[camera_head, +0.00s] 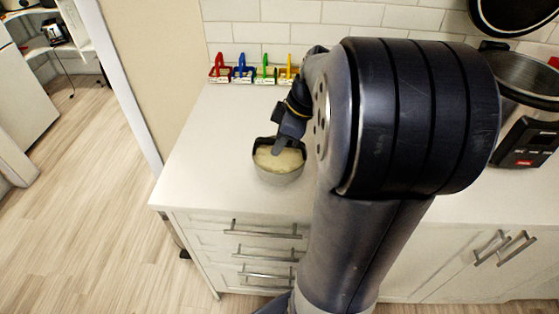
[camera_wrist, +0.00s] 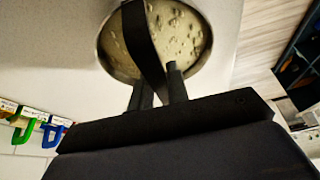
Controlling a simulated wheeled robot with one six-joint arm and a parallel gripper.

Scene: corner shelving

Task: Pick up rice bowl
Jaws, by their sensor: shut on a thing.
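The rice bowl (camera_head: 279,178) is a round, pale grey bowl with whitish, grainy contents and a dark handle band. It is over the left part of the white counter, near the front edge; I cannot tell whether its base touches the counter. In the wrist view the bowl (camera_wrist: 190,42) shows from above, with the dark band arching across it. My gripper (camera_head: 277,151) reaches down to the bowl from above and behind.
Several coloured holders, red, blue, green and yellow (camera_head: 253,74), stand along the tiled wall behind the bowl. A steel cooker (camera_head: 520,78) stands at the right. The white counter (camera_head: 215,150) is clear left of the bowl. Drawers (camera_head: 250,250) are below it.

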